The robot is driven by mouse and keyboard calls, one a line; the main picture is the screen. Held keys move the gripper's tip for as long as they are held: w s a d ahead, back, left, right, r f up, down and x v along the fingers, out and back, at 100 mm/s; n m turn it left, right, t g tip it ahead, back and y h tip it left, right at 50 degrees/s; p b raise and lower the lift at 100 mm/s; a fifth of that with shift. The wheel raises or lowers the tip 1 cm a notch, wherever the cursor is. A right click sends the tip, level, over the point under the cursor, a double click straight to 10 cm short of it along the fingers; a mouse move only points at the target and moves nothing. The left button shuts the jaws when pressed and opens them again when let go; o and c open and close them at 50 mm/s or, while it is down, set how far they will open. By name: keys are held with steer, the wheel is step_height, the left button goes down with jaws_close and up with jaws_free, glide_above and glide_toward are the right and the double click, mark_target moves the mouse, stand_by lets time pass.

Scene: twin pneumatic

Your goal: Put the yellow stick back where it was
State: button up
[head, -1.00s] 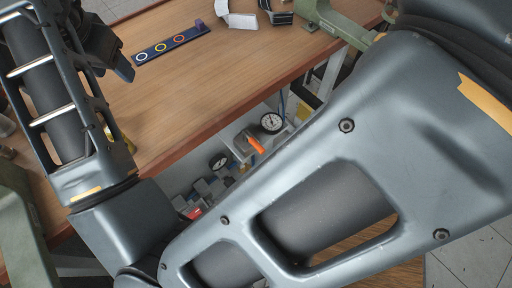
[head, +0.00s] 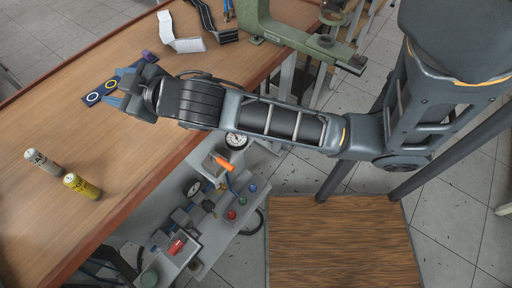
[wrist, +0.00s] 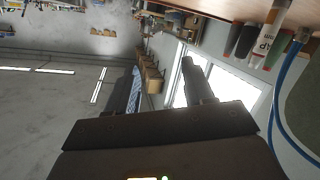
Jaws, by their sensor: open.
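A yellow cylinder (head: 82,186) with dark print, the only thing I see that could be the yellow stick, stands, seemingly upright, on the wooden bench at left. A similar pale cylinder (head: 42,162) stands just beyond it. A dark blue strip with coloured rings (head: 91,99) lies farther back; its white and yellow rings show, and my gripper hides part of the rest. My gripper (head: 122,92) appears over or beside the strip, apart from the yellow cylinder; its height is unclear. In the wrist view my gripper (wrist: 165,88) is open, with nothing between its fingers.
A green metal frame (head: 262,22) stands at the bench's far right. White bent sheets (head: 180,35) lie near it. The bench between cylinders and strip is clear.

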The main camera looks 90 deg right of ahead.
steer(key=s+a+f+n+y, duration=0.1)
steer(key=s+a, duration=0.1)
steer(key=s, duration=0.1)
steer(key=s+a+f+n+y, duration=0.1)
steer(key=s+a+f, duration=0.1)
steer(key=s, duration=0.1)
steer(key=s+a+f+y, duration=0.1)
steer(key=s+a+y, duration=0.1)
steer(key=s, duration=0.2)
steer(key=shift+a+f+n, duration=0.15)
steer(key=shift+a+n, duration=0.05)
steer(key=shift+n, duration=0.2)
steer(key=s+a+r+m+y, duration=0.2)
steer(key=s+a+r, duration=0.1)
steer(key=s+a, duration=0.8)
steer(key=s, duration=0.5)
steer(key=shift+s+a+r+t+y, duration=0.2)
steer(key=shift+s+t+y, duration=0.1)
steer(key=shift+s+t, duration=0.1)
